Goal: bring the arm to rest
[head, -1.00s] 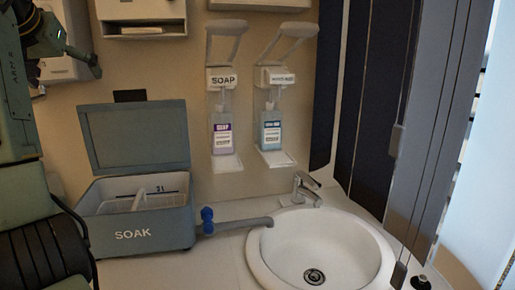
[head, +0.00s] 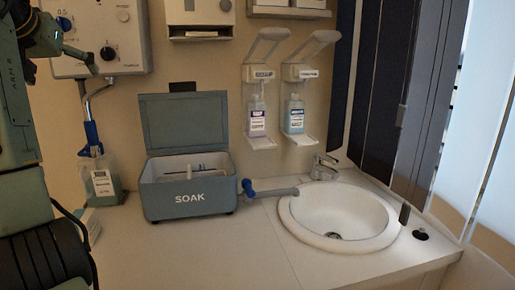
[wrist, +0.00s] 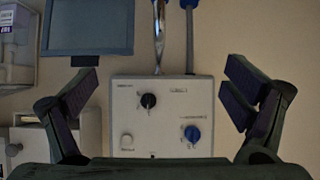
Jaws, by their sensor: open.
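My gripper (wrist: 160,84) is open in the wrist view, its two dark fingers spread wide with nothing between them. A white wall control box (wrist: 165,118) with black, white and blue knobs faces it, seen between the fingers; I cannot tell the distance. In the head view my green-grey arm (head: 22,130) stands folded along the left edge. Its upper dark end overlaps the left part of the control box (head: 105,40).
A lidded SOAK box (head: 188,199) stands open on the counter (head: 215,258), beside a round sink (head: 340,240). A bottle of greenish liquid (head: 104,180) hangs or stands at left. Two soap dispensers (head: 257,122) (head: 294,118) hang on the wall. The front counter is clear.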

